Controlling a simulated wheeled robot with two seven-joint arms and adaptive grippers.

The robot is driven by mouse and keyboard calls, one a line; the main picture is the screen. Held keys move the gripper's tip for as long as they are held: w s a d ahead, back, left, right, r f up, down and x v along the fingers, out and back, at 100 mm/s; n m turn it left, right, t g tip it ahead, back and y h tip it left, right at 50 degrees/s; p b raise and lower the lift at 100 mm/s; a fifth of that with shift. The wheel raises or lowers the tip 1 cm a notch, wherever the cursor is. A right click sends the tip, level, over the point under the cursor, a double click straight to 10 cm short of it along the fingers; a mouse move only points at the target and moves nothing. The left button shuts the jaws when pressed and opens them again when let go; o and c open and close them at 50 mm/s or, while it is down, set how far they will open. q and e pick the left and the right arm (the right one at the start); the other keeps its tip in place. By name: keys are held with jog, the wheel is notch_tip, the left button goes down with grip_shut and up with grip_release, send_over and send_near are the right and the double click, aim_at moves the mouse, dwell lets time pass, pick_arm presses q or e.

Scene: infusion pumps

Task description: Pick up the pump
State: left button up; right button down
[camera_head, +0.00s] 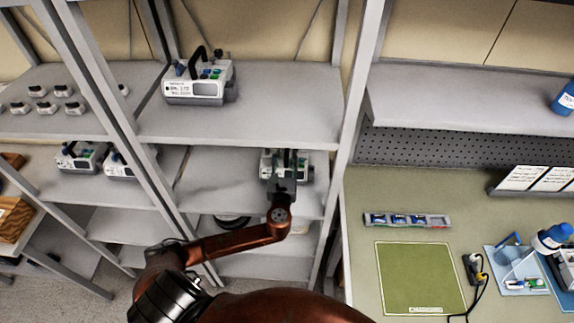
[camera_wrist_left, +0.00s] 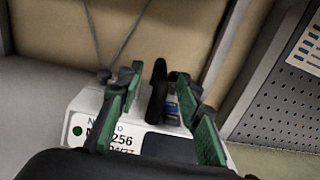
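A white pump (camera_head: 306,170) stands on the middle shelf, mostly hidden behind my left gripper (camera_head: 287,162) in the head view. In the left wrist view, the pump (camera_wrist_left: 84,104) shows a printed label, a green dot and a dark screen, with an upright black handle (camera_wrist_left: 156,92). The green fingers of my left gripper (camera_wrist_left: 162,88) are spread, one on each side of the handle, with gaps visible. Another white pump (camera_head: 200,84) with a black handle stands on the upper shelf. My right gripper is out of view.
Shelf posts (camera_head: 345,120) stand close to the right of my left gripper. The upper shelf (camera_head: 290,110) lies above and behind it. More pumps (camera_head: 80,158) sit on the left rack. A workbench with a green mat (camera_head: 420,278) is at right.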

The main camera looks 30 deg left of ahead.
aim_at(287, 150)
pick_arm(q)
jog(key=x, duration=0.3)
jog(key=shift+d, duration=0.1)
jog(key=shift+w+a, duration=0.25)
jog(key=shift+w, duration=0.2)
jog(key=c, duration=0.8)
grip_shut()
jog(key=shift+f, duration=0.1)
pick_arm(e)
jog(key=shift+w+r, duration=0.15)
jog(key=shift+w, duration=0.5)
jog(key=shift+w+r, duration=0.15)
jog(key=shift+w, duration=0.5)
